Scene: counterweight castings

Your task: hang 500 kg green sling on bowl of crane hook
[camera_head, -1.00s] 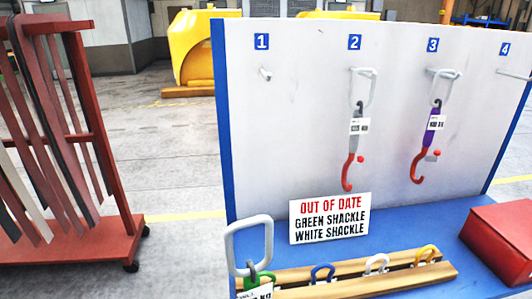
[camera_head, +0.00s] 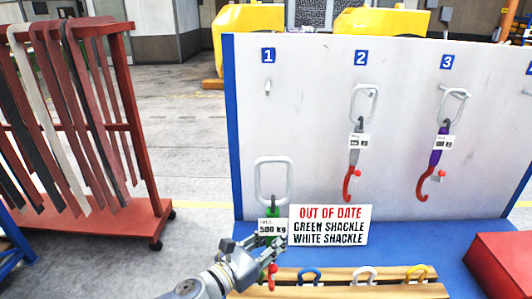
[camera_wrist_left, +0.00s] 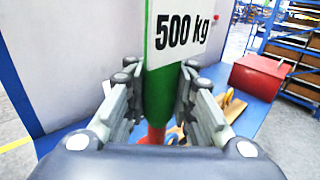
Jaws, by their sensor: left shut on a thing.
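The green sling (camera_head: 273,212) has a grey ring (camera_head: 273,180) at its top, a white "500 kg" tag and a red hook (camera_head: 272,277) at its bottom. It hangs upright in front of the white board. My left gripper (camera_head: 268,246) is shut on it just below the tag. In the left wrist view the green body (camera_wrist_left: 158,92) sits between the fingers of the left gripper (camera_wrist_left: 160,108), with red below it. The crane hook is not in view. My right gripper is not in view.
The white board (camera_head: 320,130) has numbered pegs. Peg 1 (camera_head: 267,87) is empty; a grey sling (camera_head: 356,150) and a purple sling (camera_head: 436,150) hang at 2 and 3. An out-of-date sign (camera_head: 328,226), shackles and a red box (camera_head: 502,262) are below. A strap rack (camera_head: 140,130) stands left.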

